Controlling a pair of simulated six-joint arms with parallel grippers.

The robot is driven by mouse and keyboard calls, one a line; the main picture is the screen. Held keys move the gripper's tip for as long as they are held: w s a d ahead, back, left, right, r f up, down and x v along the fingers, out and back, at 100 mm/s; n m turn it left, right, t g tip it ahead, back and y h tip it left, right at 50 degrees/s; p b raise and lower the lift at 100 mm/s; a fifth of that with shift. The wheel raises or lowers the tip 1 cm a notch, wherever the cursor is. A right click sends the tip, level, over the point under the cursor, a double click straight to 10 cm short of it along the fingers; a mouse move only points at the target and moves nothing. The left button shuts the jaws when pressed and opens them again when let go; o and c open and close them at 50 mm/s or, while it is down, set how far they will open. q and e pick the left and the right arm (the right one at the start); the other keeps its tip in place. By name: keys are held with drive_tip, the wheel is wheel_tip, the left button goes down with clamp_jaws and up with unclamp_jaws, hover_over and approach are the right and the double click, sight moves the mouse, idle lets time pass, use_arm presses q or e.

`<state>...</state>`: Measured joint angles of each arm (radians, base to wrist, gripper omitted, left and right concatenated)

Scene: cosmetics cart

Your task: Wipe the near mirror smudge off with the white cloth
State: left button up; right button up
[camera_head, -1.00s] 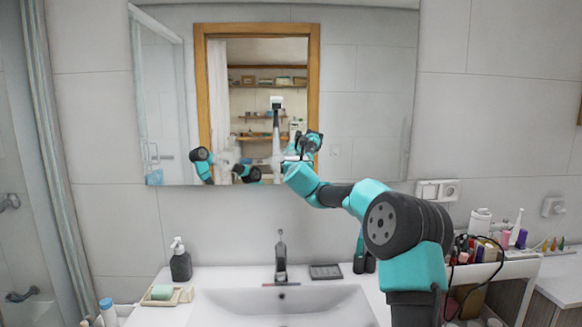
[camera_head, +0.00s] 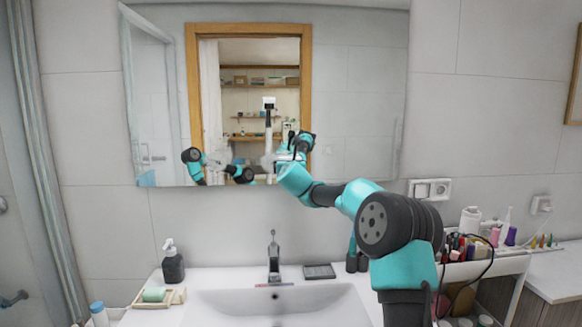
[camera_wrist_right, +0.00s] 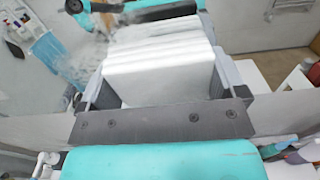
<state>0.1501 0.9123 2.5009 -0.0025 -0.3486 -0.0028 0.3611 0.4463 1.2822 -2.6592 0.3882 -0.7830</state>
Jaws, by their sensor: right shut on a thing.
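The white cloth (camera_wrist_right: 160,78) is folded in layers between the fingers of my right gripper (camera_wrist_right: 160,90), which is shut on it. In the head view, my right gripper (camera_head: 272,162) is at the lower middle of the mirror (camera_head: 355,110), partly hidden by its own wrist. I cannot tell whether the cloth touches the glass. A pale cloudy smudge (camera_wrist_right: 82,62) shows left of the cloth in the wrist view, and a faint whitish haze (camera_head: 220,158) shows left of the gripper in the head view. My left gripper shows directly in neither view.
The sink (camera_head: 285,305) and faucet (camera_head: 274,258) are below the mirror. A dark soap dispenser (camera_head: 173,263) and a soap tray (camera_head: 157,297) stand left. The cart (camera_head: 485,265) with several cosmetics is at the right. The mirror's right part is clear.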

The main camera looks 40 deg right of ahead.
sight(259, 156)
drive_tip(key=shift+w+a+f, duration=0.1)
drive_tip(key=shift+w+a, duration=0.35)
drive_tip(key=shift+a, duration=0.3)
drive_tip(key=shift+w+a, duration=0.45)
drive_tip(key=shift+a, duration=0.3)
drive_tip(key=shift+w+a, duration=0.55)
drive_tip(key=shift+a, duration=0.2)
drive_tip(key=shift+w+a, duration=0.55)
drive_tip(key=shift+a, duration=0.2)
drive_tip(key=shift+a, duration=0.1)
drive_tip(key=shift+w+a+f, duration=0.1)
drive_tip(key=shift+w+a, duration=0.4)
drive_tip(key=shift+a, duration=0.25)
drive_tip(key=shift+w+a, duration=0.5)
drive_tip(key=shift+a, duration=0.35)
drive_tip(key=shift+d+r, duration=0.1)
drive_tip(key=shift+r, duration=0.15)
drive_tip(key=shift+d+r, duration=0.1)
drive_tip(key=shift+r, duration=1.2)
drive_tip(key=shift+c, duration=0.3)
